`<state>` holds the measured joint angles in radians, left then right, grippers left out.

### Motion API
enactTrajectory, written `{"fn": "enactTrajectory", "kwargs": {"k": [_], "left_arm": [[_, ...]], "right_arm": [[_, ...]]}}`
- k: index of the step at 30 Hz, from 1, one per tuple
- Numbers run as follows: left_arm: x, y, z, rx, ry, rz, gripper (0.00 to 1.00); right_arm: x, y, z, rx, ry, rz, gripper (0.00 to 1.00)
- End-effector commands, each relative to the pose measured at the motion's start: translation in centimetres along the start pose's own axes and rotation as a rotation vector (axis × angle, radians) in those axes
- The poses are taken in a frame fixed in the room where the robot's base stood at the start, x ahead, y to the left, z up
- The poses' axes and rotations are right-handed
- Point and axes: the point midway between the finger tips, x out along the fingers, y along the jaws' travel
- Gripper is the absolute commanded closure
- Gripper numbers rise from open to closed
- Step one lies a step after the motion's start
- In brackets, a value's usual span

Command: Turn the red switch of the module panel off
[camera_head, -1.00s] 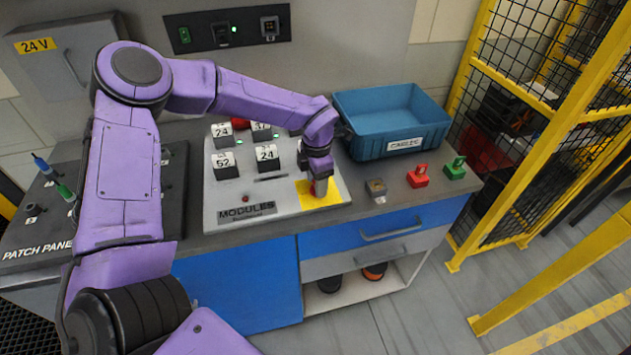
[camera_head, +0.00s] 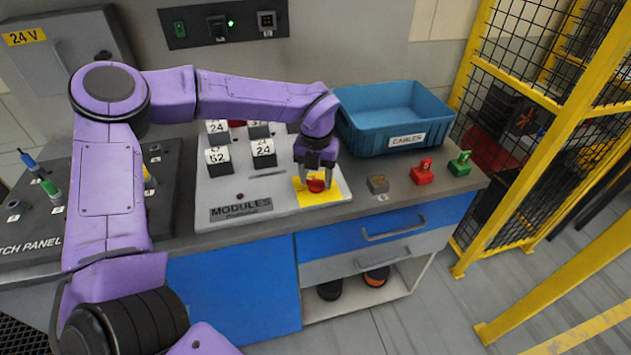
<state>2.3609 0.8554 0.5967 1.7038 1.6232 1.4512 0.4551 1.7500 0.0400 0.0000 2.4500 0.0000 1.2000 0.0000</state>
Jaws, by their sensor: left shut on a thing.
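The module panel (camera_head: 222,194) is a light grey board marked "MODULES" on the bench. The red switch (camera_head: 316,186) is a round red knob on a yellow square (camera_head: 330,193) at the panel's right front corner. My left gripper (camera_head: 316,181) comes down on it from above, with its dark fingers on either side, shut on the knob. The fingers hide parts of the knob, and I cannot read its position. My right gripper is not in view.
Several black modules with white number tags, one of them (camera_head: 217,159), stand on the panel. A blue bin (camera_head: 395,143) is behind to the right. A small brown-grey block (camera_head: 378,184), a red padlock (camera_head: 422,173) and a green padlock (camera_head: 460,164) lie right of the panel.

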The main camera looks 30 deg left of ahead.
Motion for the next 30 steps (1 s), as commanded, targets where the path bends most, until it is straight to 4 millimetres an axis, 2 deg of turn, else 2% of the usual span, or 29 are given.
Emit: {"fn": "enactTrajectory", "kwargs": {"k": [3, 15, 30], "left_arm": [[0.4, 0.0, 0.1, -0.107, -0.004, -0.001, 0.77], [0.3, 0.1, 0.1, -0.401, -0.005, -0.001, 0.77], [0.0, 0.1, 0.2, -0.525, -0.006, 0.0, 0.77]], "right_arm": [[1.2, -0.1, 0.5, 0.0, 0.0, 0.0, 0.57], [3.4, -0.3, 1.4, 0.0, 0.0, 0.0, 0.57], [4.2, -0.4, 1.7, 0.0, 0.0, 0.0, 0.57]]}}
